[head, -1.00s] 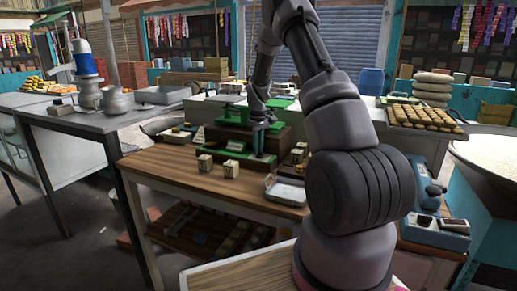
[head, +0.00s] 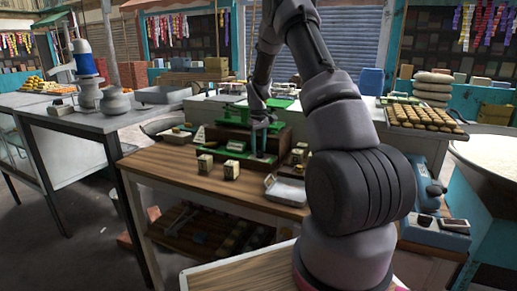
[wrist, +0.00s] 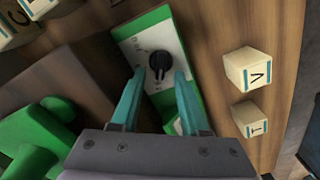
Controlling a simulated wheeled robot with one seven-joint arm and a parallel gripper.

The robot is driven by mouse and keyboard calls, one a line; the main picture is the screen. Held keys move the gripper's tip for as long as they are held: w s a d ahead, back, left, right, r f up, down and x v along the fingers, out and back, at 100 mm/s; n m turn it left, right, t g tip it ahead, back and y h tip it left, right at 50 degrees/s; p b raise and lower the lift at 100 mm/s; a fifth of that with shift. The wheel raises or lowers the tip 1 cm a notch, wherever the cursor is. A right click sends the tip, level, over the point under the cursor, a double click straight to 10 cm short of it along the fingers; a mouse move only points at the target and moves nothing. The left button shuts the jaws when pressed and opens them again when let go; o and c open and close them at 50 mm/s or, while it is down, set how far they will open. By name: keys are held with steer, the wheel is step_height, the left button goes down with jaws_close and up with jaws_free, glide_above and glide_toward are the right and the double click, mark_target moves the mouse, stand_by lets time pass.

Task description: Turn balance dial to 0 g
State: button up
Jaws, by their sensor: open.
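The balance dial is a black knob (wrist: 157,65) on a white plate (wrist: 135,47) set in a green housing (wrist: 152,20), seen in the wrist view. My gripper (wrist: 167,74) has two teal fingers, open, with their tips at either side of the knob's lower part; I cannot tell whether they touch it. The marks on the plate are too small to read. In the head view my gripper (head: 261,150) points down at the green balance (head: 234,134) on the wooden table (head: 180,165). The dial itself is hidden there.
Lettered cream blocks stand on the table near the dial, one marked V (wrist: 248,69) and one marked T (wrist: 250,119). A metal tray (head: 287,189) lies at the table's right. More green balance parts (wrist: 30,135) are at the wrist view's lower left.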

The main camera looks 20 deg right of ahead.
step_height(320, 180, up, 10)
steer(key=shift+r, duration=0.15)
stand_by(0.5)
steer(key=s+a+r+m+t, duration=0.2)
steer(key=s+a+r, duration=0.1)
steer(key=s+r, duration=0.5)
steer(key=s+a+r+m+t, duration=0.1)
steer(key=s+a+r, duration=0.2)
steer(key=s+r, duration=0.55)
steer(key=s+a+r+m+t+y, duration=0.1)
steer(key=s+a+r+m+t, duration=0.1)
steer(key=s, duration=0.7)
steer(key=s+a+r+m+t+y, duration=0.1)
steer(key=s+a+r+m+t, duration=0.1)
steer(key=s, duration=0.8)
steer(key=shift+s+a+r, duration=0.2)
steer(key=shift+a+r, duration=0.15)
steer(key=shift+a, duration=0.05)
